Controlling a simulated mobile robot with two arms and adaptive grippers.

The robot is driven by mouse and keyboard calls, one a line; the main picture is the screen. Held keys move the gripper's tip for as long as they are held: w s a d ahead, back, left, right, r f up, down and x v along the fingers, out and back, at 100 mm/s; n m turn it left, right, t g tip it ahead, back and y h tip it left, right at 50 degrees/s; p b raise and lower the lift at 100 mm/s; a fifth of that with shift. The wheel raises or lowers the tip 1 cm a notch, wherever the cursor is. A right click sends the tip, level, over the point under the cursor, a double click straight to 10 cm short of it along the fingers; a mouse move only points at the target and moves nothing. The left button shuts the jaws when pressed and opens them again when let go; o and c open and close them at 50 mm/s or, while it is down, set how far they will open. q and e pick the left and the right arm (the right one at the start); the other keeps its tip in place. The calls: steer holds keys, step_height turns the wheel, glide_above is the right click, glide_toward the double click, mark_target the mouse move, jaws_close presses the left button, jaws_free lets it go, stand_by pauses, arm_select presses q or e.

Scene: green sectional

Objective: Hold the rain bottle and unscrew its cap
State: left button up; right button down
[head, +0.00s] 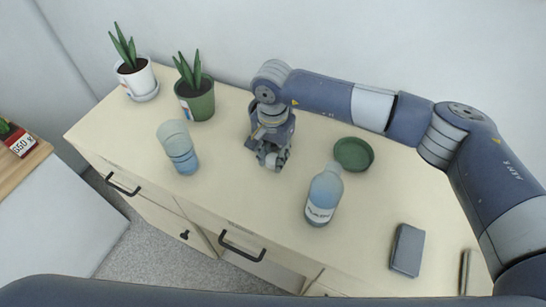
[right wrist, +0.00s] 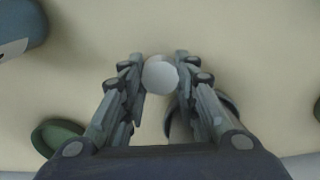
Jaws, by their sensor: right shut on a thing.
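The rain bottle (head: 322,198) is blue with a white label and stands upright on the cabinet top, right of my right gripper. Its narrow neck points up and no cap is visible on it. Part of the bottle shows at the upper left of the right wrist view (right wrist: 18,24). My right gripper (head: 270,158) is shut on a small round pale piece, which looks like the cap (right wrist: 160,74), between its fingertips. The gripper is apart from the bottle, low over the cabinet top; whether the piece touches the surface I cannot tell. My left gripper is not in view.
A green dish (head: 353,154) lies behind the bottle. A blue tumbler (head: 178,147) stands to the left, with a green-potted plant (head: 196,100) and a white-potted plant (head: 137,77) behind. A grey box (head: 407,250) lies front right. The cabinet's front edge (head: 215,222) is near the bottle.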

steer(key=shift+f, duration=0.95)
steer(key=shift+f, duration=0.2)
steer(key=c, duration=1.2)
jaws_free()
steer(key=shift+c, duration=0.2)
steer(key=shift+r, duration=0.15)
